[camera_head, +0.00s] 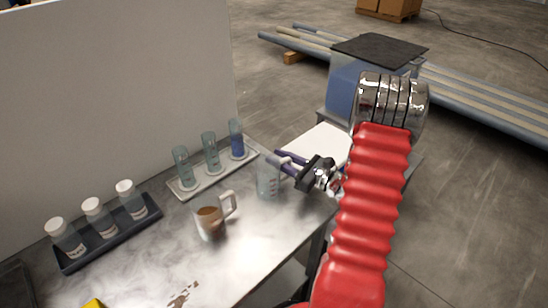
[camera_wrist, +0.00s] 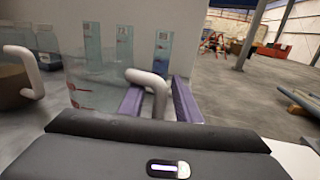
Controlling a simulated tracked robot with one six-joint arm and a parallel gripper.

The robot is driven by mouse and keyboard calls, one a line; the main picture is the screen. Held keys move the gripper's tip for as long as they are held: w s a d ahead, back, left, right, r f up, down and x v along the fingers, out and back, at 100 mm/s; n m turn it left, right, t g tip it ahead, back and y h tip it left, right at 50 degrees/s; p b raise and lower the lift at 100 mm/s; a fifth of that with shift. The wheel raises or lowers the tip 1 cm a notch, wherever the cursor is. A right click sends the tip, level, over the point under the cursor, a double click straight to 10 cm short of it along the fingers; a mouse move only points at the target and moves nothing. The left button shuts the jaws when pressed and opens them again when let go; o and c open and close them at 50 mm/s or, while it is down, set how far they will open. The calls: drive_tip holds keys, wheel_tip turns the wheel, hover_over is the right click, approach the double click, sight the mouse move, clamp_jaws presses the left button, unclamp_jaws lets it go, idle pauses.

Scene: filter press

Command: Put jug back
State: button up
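A clear jug (camera_head: 268,181) with a white handle is at the right part of the metal table. It fills the left middle of the wrist view (camera_wrist: 105,88), its handle (camera_wrist: 160,92) pointing toward me. My gripper (camera_head: 283,160) has its two purple fingers on either side of that handle, with small gaps showing, so it looks open around it. I cannot tell whether the jug's base touches the table. A second jug (camera_head: 209,222) with brown contents and a white handle stands to the left, nearer the table's front.
A pale rack (camera_head: 188,192) of glass cylinders, one blue, stands behind the jugs. A dark tray (camera_head: 75,265) of white-capped bottles is at left. A white sheet (camera_head: 318,146) lies beyond my gripper. A blue container (camera_head: 342,92) with a dark lid stands behind my arm.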

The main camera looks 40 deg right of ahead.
drive_tip(key=v, duration=1)
drive_tip(key=shift+s, duration=0.15)
idle(0.7)
